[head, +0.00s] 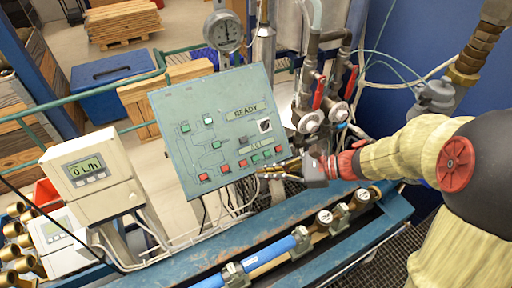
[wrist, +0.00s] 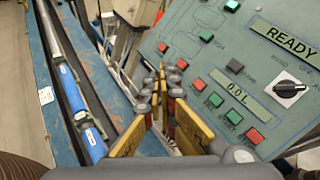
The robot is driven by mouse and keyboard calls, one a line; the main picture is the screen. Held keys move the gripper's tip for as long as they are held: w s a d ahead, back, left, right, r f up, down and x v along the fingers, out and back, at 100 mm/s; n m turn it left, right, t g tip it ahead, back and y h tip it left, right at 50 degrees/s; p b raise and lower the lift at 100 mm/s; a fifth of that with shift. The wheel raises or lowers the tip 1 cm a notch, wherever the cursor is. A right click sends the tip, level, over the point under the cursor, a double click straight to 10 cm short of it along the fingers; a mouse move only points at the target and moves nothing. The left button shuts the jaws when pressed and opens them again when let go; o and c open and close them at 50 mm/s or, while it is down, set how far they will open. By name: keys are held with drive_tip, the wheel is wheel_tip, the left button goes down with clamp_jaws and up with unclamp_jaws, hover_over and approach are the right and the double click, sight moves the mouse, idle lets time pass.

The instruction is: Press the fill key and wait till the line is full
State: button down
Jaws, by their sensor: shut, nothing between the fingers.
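The sloped grey-green control panel (head: 180,130) stands mid-picture in the head view. Its upper display (head: 243,111) reads READY, and its lower display reads 0.0 L in the wrist view (wrist: 235,88). A row of red and green keys (wrist: 215,100) runs along the panel's lower edge; their small labels are not clearly legible, so I cannot tell which is the fill key. My gripper (head: 287,164) is shut and empty at the panel's lower right edge. In the wrist view its fingertips (wrist: 166,75) appear beside a red key (wrist: 183,64); contact cannot be told.
A meter (head: 85,168) at left reads 0 L/h. Pipes with red-handled valves (head: 319,93) stand right of the panel, and a pressure gauge (head: 223,30) behind it. A blue bench rail (head: 170,245) carries a line with a blue pipe (head: 265,258) in front.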

sight(256, 158)
drive_tip(key=w+m, duration=0.1)
drive_tip(key=w+d+m+t+p, duration=0.1)
drive_tip(key=w, duration=0.1)
drive_tip(key=w+d+r+m+t, duration=0.1)
drive_tip(key=shift+w+d+m+y, duration=0.2)
drive_tip(key=shift+w+m+y, duration=0.05)
drive_tip(key=shift+m+y, duration=0.15)
drive_tip(key=shift+w+a+f+b, duration=0.45)
drive_tip(key=shift+w+f+b, duration=0.35)
drive_tip(key=shift+w+f, duration=0.2)
drive_tip(key=shift+w+a+f+b, duration=0.4)
drive_tip(key=shift+w+f+b, duration=0.35)
drive_tip(key=shift+w+f, duration=0.25)
drive_tip(key=shift+w+a+f+b, duration=0.45)
drive_tip(key=shift+w+f+b, duration=0.35)
drive_tip(key=shift+w+f, duration=0.2)
drive_tip(key=shift+w+a+f, duration=0.1)
drive_tip(key=shift+w+f, duration=0.1)
drive_tip(key=shift+w, duration=0.1)
